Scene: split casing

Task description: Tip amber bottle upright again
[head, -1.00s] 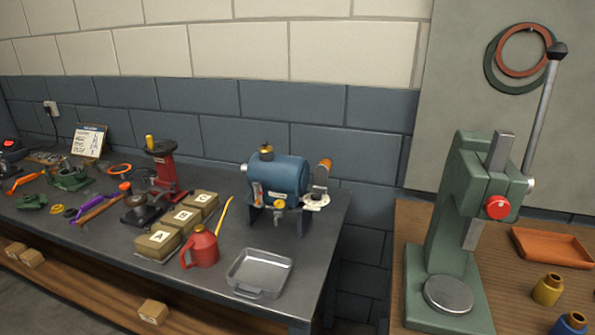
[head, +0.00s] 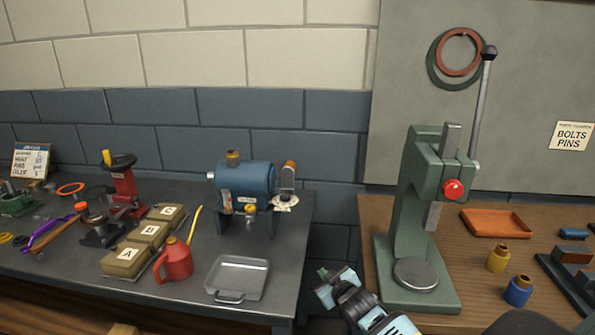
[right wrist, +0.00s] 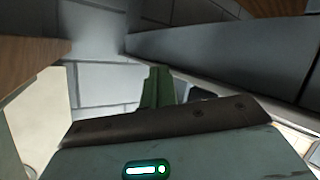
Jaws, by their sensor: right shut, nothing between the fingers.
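I see no amber bottle lying on its side in these frames. A small yellow bottle (head: 498,258) with a brownish top stands upright on the wooden bench at the right; I cannot tell if it is the amber one. A blue bottle (head: 518,291) with a yellowish top stands upright just in front of it. My right gripper (head: 328,282) is at the bottom centre, in front of the gap between the benches, left of the green press and well apart from both bottles. It is shut and empty. My left gripper is out of view.
The green press (head: 409,195) stands between my right gripper and the bottles. An orange tray (head: 497,223) lies behind them, and a dark rack (head: 570,280) is at the right edge. The grey bench holds a red oil can (head: 175,262) and a metal tray (head: 237,277).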

